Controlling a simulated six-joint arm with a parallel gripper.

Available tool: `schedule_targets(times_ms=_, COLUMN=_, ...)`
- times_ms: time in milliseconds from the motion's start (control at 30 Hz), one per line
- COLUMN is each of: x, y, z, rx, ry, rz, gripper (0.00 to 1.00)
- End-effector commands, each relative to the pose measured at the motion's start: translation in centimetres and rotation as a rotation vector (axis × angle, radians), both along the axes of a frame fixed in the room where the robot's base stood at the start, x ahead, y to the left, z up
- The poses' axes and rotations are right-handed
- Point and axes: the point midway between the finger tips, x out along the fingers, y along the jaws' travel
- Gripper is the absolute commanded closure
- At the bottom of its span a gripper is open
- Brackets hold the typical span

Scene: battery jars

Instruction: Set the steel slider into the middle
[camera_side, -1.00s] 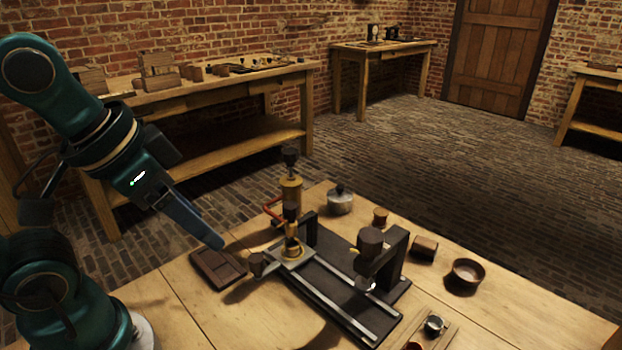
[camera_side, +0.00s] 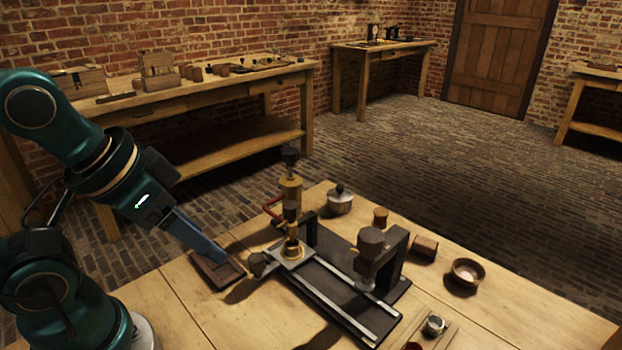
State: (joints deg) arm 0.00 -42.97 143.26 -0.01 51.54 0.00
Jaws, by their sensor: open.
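The steel slider (camera_side: 289,251) is a pale plate at the far left end of two parallel rails (camera_side: 345,305) on a dark base. A dark knob (camera_side: 257,263) sticks out from its left side. A brass fitting with a dark upper part stands on or just behind the plate. The middle of the rails is bare. My gripper (camera_side: 226,259) is open and empty, pointing down, just left of the knob and above a dark wooden tray. It appears apart from the knob. Its fingers overlap in this view, so the gap between them is hidden.
A black arch with a dark round head (camera_side: 371,241) stands over the right side of the base. A brass column (camera_side: 290,190) with a red handle rises behind the slider. A lidded pot (camera_side: 340,200), small cups and a bowl (camera_side: 467,271) stand right.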

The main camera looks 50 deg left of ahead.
Motion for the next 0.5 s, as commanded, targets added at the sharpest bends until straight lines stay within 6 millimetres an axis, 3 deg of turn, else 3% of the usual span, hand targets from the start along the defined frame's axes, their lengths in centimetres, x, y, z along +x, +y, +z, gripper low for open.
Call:
schedule_targets(times_ms=267, x=-0.1, y=0.0, z=0.0, rx=0.008, ry=0.003, rz=-0.015, gripper=0.36)
schedule_targets(times_ms=500, x=2.4, y=0.3, z=1.5, rx=0.06, ry=0.052, rz=-0.106, gripper=0.36)
